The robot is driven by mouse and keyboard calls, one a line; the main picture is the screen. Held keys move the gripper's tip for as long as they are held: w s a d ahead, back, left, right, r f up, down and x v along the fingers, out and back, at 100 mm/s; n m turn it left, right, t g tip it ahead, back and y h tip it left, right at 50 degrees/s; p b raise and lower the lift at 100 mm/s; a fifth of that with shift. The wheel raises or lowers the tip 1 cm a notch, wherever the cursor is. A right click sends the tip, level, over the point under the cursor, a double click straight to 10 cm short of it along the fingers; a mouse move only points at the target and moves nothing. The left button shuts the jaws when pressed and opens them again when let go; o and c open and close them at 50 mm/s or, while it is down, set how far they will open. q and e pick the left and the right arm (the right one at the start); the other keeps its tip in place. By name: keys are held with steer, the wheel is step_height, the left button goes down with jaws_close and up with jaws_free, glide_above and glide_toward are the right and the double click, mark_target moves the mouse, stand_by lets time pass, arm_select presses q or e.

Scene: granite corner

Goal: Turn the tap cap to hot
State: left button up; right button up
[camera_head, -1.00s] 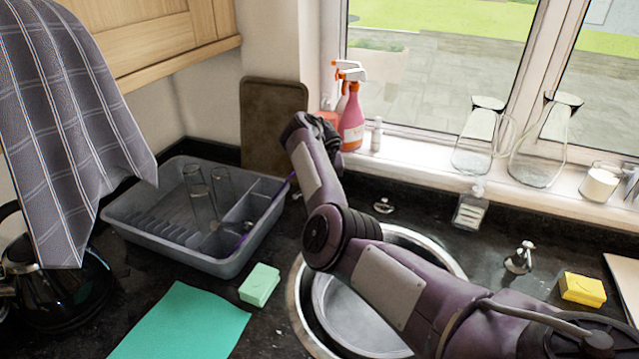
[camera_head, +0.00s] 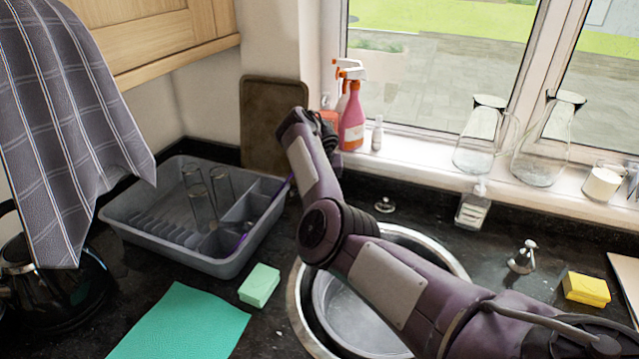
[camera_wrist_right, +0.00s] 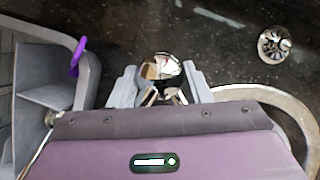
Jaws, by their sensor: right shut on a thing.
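A shiny chrome tap cap (camera_wrist_right: 161,68) with a rounded top shows in the right wrist view. The two grey fingers of my right gripper (camera_wrist_right: 160,82) stand on either side of it, shut on it. In the head view my right arm crosses in front of the sink, and its gripper and the held cap are hidden behind it. Any hot or cold mark on the cap cannot be made out. My left gripper is in neither view.
The round steel sink (camera_head: 297,305) lies under my right arm. A grey dish rack (camera_head: 155,233) with glasses stands to the left. A chrome fitting (camera_head: 385,205) sits behind the sink, another (camera_head: 522,258) right of it. Spray bottles (camera_head: 352,120) stand by the window.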

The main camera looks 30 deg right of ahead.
steer(key=shift+s+a+f+m+b, duration=0.1)
steer(key=shift+a+f+m+b, duration=0.2)
steer(key=shift+m+b, duration=0.2)
stand_by(1.1)
steer(key=o, duration=1.4)
steer(key=shift+d+r, duration=0.1)
steer(key=shift+r, duration=0.1)
steer(key=shift+d+r, duration=0.1)
steer(key=shift+r, duration=0.3)
steer(key=p+v, duration=0.2)
steer(key=v, duration=0.5)
steer(key=shift+a, duration=0.25)
